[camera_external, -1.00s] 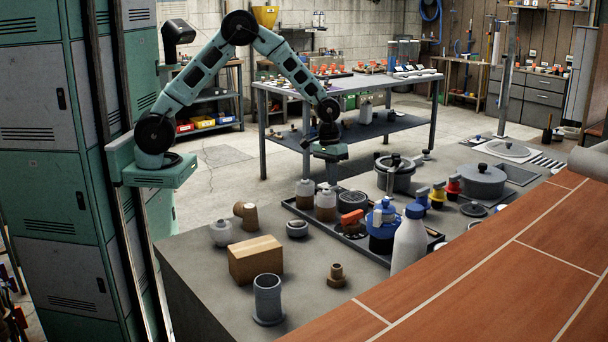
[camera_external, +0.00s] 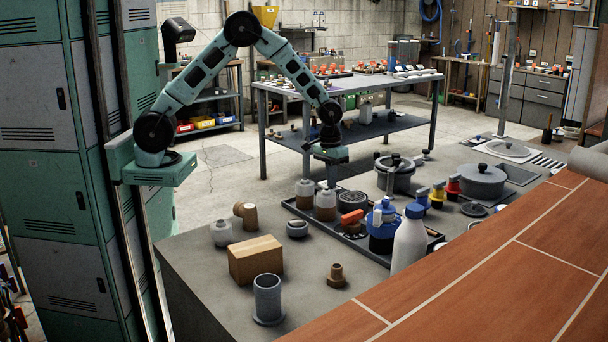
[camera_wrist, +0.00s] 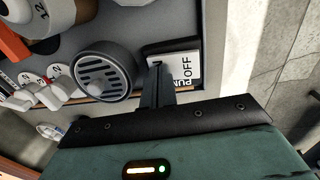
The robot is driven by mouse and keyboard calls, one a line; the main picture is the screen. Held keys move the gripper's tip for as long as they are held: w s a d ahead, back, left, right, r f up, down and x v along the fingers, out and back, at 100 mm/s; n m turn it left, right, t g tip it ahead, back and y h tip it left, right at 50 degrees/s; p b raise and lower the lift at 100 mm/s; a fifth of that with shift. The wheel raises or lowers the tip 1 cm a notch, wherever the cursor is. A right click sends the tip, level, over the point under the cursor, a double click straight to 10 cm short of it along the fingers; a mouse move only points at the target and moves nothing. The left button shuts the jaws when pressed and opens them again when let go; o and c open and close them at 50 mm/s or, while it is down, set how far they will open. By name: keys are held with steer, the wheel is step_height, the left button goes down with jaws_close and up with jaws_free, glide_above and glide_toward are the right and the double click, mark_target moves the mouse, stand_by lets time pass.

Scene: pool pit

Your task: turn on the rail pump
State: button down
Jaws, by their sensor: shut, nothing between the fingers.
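The rail pump switch (camera_wrist: 186,66) is at the upper middle of the wrist view, a rocker with a white face reading OFF and a dark part beside it. A partly covered label starting "PU" lies at its lower edge. My gripper (camera_wrist: 159,72) is shut and empty, its fingertips at the switch's near left edge; I cannot tell whether they touch it. In the external view my gripper (camera_external: 331,184) points down at the back edge of the rail panel (camera_external: 297,209). The switch cannot be made out there.
A round slotted grille (camera_wrist: 105,72) sits immediately left of the fingers. Open floor lies behind the panel.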

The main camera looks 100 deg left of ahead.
steer(key=shift+s+a+r, duration=0.25)
steer(key=shift+s+a, duration=0.15)
step_height(320, 180, up, 14)
steer(key=w+d+p, duration=0.1)
steer(key=shift+w+d+p, duration=0.2)
steer(key=shift+p, duration=0.2)
steer(key=shift+f, duration=0.1)
stand_by(0.5)
